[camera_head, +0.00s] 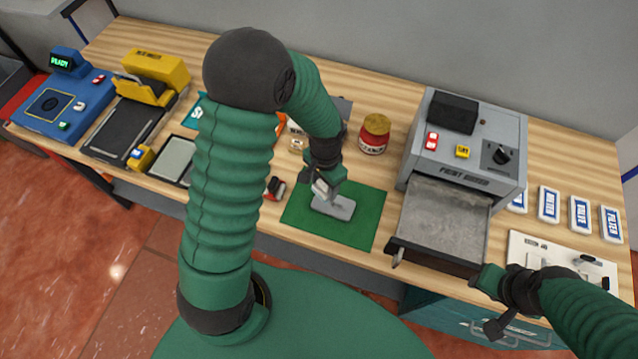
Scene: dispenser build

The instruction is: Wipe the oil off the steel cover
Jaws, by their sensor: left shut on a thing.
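A grey metal piece (342,208), which looks like the steel cover, lies on a green mat (362,235) near the front edge of the bench. My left gripper (321,190) points down right at the piece and is shut on a small pale thing, largely hidden by the fingers. I cannot tell whether the pale thing touches the metal. No oil can be made out at this size. My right gripper (490,300) is by the bench's front edge, right of the oven tray; its jaws are unclear.
A grey oven-like machine (468,140) has its tray (443,222) pulled out right of the mat. A red jar (375,136) stands behind the mat. A small red-and-black item (275,188) lies left of it. Labelled blocks (580,214) and a white panel (555,258) lie right.

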